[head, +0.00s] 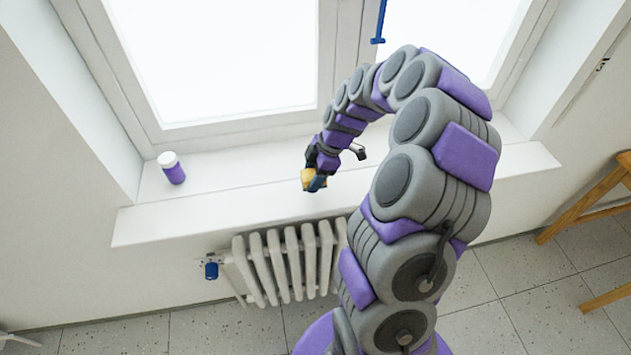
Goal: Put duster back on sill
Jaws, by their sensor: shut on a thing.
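My gripper (316,178) is over the front part of the white window sill (225,203), near its middle. It is shut on a small yellow thing, which I take to be the duster (307,180). The fingers partly hide the duster, and its full shape does not show. I cannot tell whether the duster touches the sill or is held just above it.
A purple jar with a white lid (172,168) stands on the sill at the left. A white radiator (285,262) with a blue valve (211,270) is below. A wooden stool (590,208) stands at the right. The sill between jar and gripper is clear.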

